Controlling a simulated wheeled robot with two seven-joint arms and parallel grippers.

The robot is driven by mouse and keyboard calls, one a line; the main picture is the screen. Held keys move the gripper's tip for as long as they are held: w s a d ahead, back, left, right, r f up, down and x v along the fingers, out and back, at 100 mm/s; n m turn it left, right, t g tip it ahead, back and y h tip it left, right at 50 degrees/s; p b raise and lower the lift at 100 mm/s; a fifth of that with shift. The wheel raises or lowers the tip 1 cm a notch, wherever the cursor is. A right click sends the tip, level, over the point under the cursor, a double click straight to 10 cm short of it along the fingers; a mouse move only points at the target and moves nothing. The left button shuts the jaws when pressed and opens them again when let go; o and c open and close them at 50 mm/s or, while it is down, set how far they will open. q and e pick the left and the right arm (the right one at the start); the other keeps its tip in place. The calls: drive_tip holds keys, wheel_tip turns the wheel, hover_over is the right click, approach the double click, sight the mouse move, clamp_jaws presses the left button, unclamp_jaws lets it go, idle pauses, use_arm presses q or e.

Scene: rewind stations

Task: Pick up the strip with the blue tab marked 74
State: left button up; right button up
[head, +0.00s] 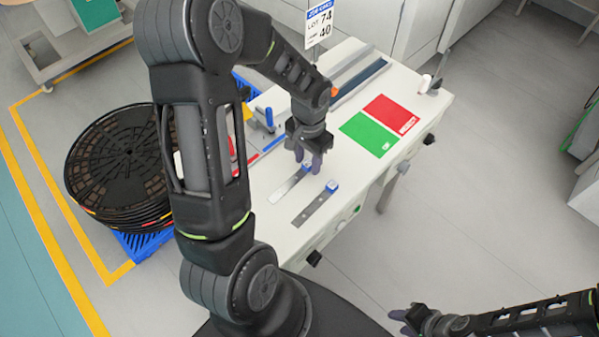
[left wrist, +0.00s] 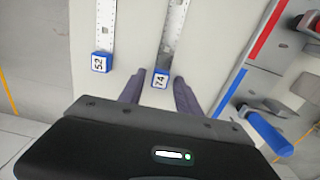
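The strip with the blue tab marked 74 (left wrist: 161,78) lies on the white table, its metal strip (left wrist: 172,32) running away from my left gripper. In the head view this strip (head: 289,184) is the one nearer the back, its tab partly behind the fingers. My left gripper (head: 309,164) is open above the tab; in the left wrist view its two fingers (left wrist: 158,94) stand either side of it. I cannot tell how high they are. A second strip with a tab marked 52 (left wrist: 101,62) lies beside it, untouched, also in the head view (head: 314,208). My right gripper (head: 398,322) is open, empty, away from the table.
Green (head: 369,134) and red (head: 391,113) mats lie on the table's right part. A blue-handled tool (left wrist: 268,131) stands near strip 74. A sign (head: 319,22) reads lot 74. Black reels (head: 118,165) are stacked on a blue pallet at left.

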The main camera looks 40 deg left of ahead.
use_arm(q)
clamp_jaws()
idle(0.5)
wheel_tip(320, 180, up, 10)
drive_tip(key=b, duration=0.1)
idle(0.4)
